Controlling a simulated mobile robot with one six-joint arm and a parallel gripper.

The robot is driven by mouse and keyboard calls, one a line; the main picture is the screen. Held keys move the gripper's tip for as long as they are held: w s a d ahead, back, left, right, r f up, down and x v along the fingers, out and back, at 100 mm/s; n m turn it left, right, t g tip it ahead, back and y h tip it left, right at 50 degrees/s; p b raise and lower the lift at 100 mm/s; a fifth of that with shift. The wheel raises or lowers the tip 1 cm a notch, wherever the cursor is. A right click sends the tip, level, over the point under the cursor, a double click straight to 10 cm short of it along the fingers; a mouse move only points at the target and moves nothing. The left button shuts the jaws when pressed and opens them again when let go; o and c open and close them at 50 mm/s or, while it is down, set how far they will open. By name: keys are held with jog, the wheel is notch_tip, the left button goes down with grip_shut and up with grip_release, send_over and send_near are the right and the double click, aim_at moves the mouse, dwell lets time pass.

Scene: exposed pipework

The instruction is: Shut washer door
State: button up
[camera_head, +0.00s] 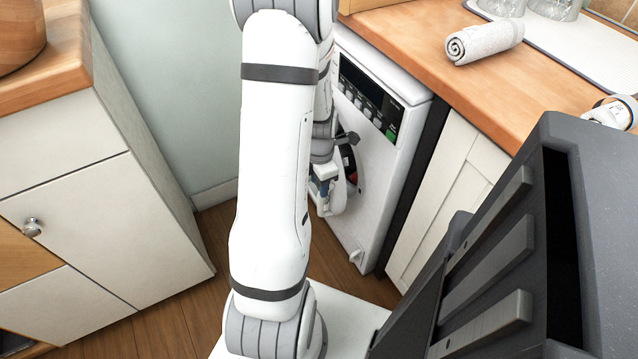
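The white washer (385,150) stands under the wooden counter, with a dark control panel on its upper front. Its round door (339,198) shows as a white curved rim low beside my arm. Part of the dark round opening, with a bit of red, shows beside the rim, so the door looks ajar; how far is hidden. My gripper (322,187) is down at the door, mostly behind my own arm. I cannot tell whether its fingers are open or shut, or whether they touch the door.
A wooden counter (430,45) runs above the washer and holds a rolled towel (485,41) and glasses on a white mat. A cream cabinet (445,190) adjoins the washer on the right. Another white cabinet (90,200) stands left. Some wooden floor (215,240) is clear between.

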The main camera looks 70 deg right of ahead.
jog(key=shift+w+a+r, duration=0.1)
jog(key=shift+w+a, duration=0.1)
jog(key=shift+c, duration=1.4)
jog(key=w+a+r+g+p, duration=0.1)
jog(key=w+a+g, duration=0.1)
jog(key=w+a+r+g+p, duration=0.1)
jog(key=a+r+p, duration=0.1)
jog(key=shift+w+a+r+g, duration=0.15)
jog(key=shift+w+g, duration=0.2)
jog(key=shift+g, duration=0.05)
grip_shut()
jog(key=w+r+g+h+p, duration=0.2)
jog(key=w+r+h+p, duration=0.2)
jog(key=w+r+h, duration=0.25)
jog(key=s+d+f+b, duration=0.4)
jog(key=s+d+f, duration=0.2)
jog(key=d, duration=0.3)
jog(key=shift+s+f+m, duration=0.3)
jog(key=shift+s+m, duration=0.1)
jog(key=shift+s, duration=0.25)
